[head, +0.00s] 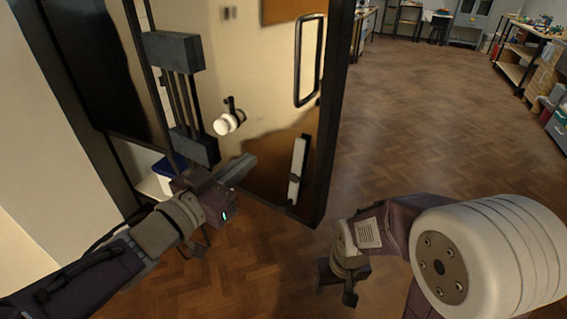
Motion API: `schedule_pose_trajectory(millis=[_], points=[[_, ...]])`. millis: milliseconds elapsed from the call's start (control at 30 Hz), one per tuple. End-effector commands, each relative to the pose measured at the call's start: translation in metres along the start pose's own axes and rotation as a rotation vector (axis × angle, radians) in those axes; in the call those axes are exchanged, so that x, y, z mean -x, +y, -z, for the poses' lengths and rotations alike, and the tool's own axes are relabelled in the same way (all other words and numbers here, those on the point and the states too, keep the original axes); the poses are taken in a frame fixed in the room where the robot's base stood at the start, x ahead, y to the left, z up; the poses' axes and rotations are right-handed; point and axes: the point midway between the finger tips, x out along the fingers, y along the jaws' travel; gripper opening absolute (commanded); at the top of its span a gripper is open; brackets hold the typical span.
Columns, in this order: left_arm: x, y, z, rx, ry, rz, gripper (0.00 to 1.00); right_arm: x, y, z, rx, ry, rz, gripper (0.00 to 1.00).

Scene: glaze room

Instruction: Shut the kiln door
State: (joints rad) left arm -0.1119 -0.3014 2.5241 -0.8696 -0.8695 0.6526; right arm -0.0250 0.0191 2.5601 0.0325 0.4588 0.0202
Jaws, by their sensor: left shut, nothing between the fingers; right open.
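The kiln door (270,100) is a tall cream panel with brown patches and a dark edge, standing swung open in the left half of the head view. It carries a black loop handle (309,60) near its free edge and a round white knob (228,123) lower down. My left gripper (240,168) is shut and empty, its fingers in front of the door's lower part; I cannot tell whether they touch it. My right gripper (345,285) is open, low over the floor, right of the door's bottom corner and apart from it. Its fingers are hard to make out.
Grey hinge-like blocks (173,51) and rods stand left of the panel. A blue-topped white object (165,168) shows behind my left arm. The wooden floor (430,120) right of the door is clear. Shelves (515,55) with goods line the far right; benches stand at the back.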

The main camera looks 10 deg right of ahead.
Motion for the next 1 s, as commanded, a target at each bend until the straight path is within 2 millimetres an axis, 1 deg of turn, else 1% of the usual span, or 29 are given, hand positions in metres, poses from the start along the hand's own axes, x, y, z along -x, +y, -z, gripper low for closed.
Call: schedule_pose_trajectory(millis=[33, 200, 267, 333, 533, 700, 800, 900, 1000], points=[[0.000, 0.001, -0.007, -0.001, 0.002, -0.002, 0.00, -0.008, 0.000, -0.001, 0.000, 0.000, 0.000, 0.61], [-0.001, 0.001, -0.005, 0.000, 0.001, -0.002, 0.00, -0.005, 0.000, 0.000, 0.000, 0.001, 0.000, 0.61], [-0.005, 0.001, -0.005, 0.000, 0.001, -0.003, 0.00, -0.007, 0.000, -0.001, 0.000, 0.001, 0.000, 0.61], [-0.013, 0.001, -0.007, 0.001, 0.001, -0.005, 0.00, -0.010, 0.000, -0.001, 0.000, 0.001, 0.000, 0.61], [-0.055, 0.002, -0.009, 0.002, -0.001, -0.006, 0.00, -0.022, 0.001, -0.002, 0.000, 0.000, 0.000, 0.61], [-0.092, 0.002, -0.008, 0.002, -0.001, -0.004, 0.00, -0.027, 0.001, -0.003, 0.000, 0.000, 0.000, 0.61], [-0.111, 0.001, -0.007, 0.000, 0.000, -0.003, 0.00, -0.030, 0.001, -0.003, 0.000, 0.000, 0.000, 0.61], [-0.126, 0.001, -0.007, 0.000, -0.001, -0.002, 0.00, -0.032, 0.001, -0.003, 0.000, 0.000, 0.000, 0.61], [-0.135, 0.001, -0.006, 0.001, -0.001, -0.001, 0.00, -0.032, 0.001, -0.003, 0.000, 0.000, 0.000, 0.61]])
